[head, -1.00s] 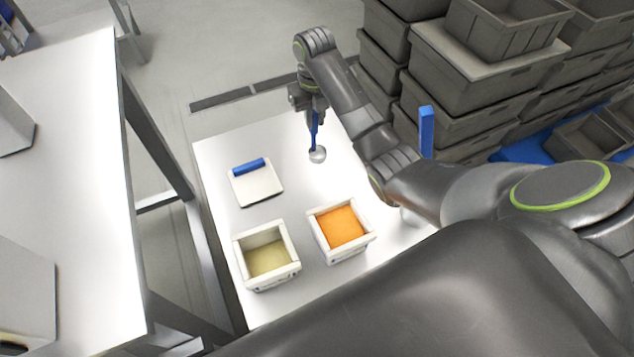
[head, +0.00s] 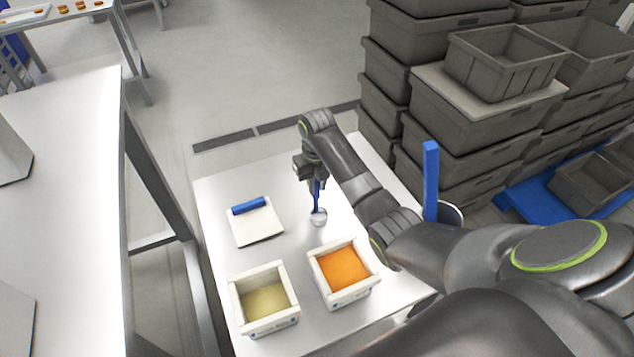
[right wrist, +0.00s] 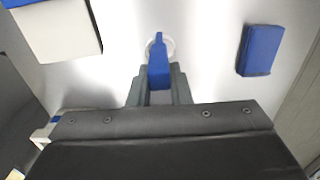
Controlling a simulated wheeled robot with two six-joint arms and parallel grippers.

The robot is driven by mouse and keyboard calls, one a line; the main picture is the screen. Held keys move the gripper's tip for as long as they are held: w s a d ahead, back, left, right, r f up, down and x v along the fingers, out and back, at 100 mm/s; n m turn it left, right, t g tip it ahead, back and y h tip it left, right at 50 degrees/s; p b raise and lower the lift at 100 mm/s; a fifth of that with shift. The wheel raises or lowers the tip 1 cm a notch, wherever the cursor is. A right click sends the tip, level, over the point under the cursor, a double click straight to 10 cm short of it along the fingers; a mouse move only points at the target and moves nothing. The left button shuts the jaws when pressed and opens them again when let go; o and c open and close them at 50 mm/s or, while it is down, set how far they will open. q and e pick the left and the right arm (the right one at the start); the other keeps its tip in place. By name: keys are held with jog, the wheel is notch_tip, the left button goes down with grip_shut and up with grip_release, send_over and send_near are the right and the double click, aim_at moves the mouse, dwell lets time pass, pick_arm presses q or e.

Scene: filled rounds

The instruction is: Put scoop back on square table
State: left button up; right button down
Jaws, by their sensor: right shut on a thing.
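My right gripper (head: 315,181) is shut on the scoop's blue handle. The scoop (head: 318,217) hangs upright with its small round metal bowl down, over the back part of the white square table (head: 222,192). The bowl is at or just above the tabletop; I cannot tell if it touches. In the right wrist view the scoop's blue handle (right wrist: 158,62) stands between the fingers (right wrist: 160,88), with the bowl's rim behind it. My left gripper is not in view.
A white scraper with a blue grip (head: 258,228) lies left of the scoop. In front stand a bin with pale-yellow filling (head: 263,300) and a bin with orange filling (head: 343,268). A blue upright piece (head: 430,180) is right. Grey crates (head: 470,110) are stacked behind.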

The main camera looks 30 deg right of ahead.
jog(key=shift+f, duration=0.15)
jog(key=c, duration=1.8)
grip_release()
jog(key=o, duration=0.5)
notch_tip(320, 180, up, 6)
jog(key=shift+w+r, duration=0.1)
notch_tip(320, 180, up, 5)
jog(key=p, duration=0.4)
jog(key=shift+r+p, duration=0.55)
jog(key=shift+p, duration=0.15)
jog(key=shift+f, duration=0.1)
